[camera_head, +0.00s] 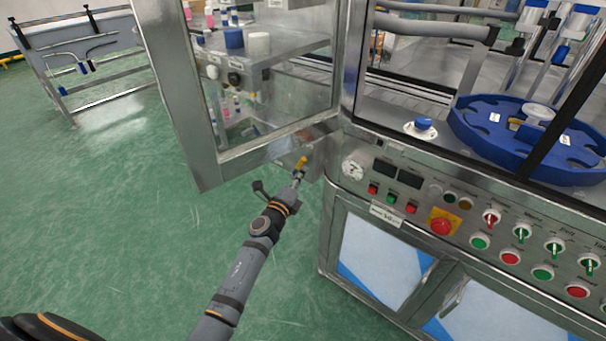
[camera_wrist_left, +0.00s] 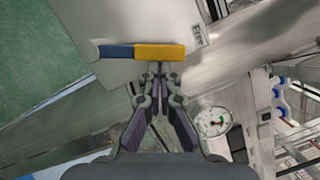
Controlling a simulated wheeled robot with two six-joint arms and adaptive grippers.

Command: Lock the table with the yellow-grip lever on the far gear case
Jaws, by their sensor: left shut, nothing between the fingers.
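The yellow grip of the lever (camera_head: 302,161) shows at the corner of the machine, below the open glass door. In the left wrist view the lever (camera_wrist_left: 160,51) lies level across the picture, yellow on the right and blue on the left, in front of a metal plate. My left gripper (camera_head: 297,178) is shut and empty. Its fingertips (camera_wrist_left: 157,70) are right at the lower edge of the yellow part; I cannot tell if they touch. The blue round table (camera_head: 480,145) is at the right, behind the glass. My right gripper is out of view.
The glass door (camera_head: 205,90) stands open on the left. A control panel with buttons (camera_head: 441,226) and a dial gauge (camera_head: 353,168) runs right of my gripper. The gauge also shows in the left wrist view (camera_wrist_left: 212,122). Green floor (camera_head: 110,200) on the left is clear.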

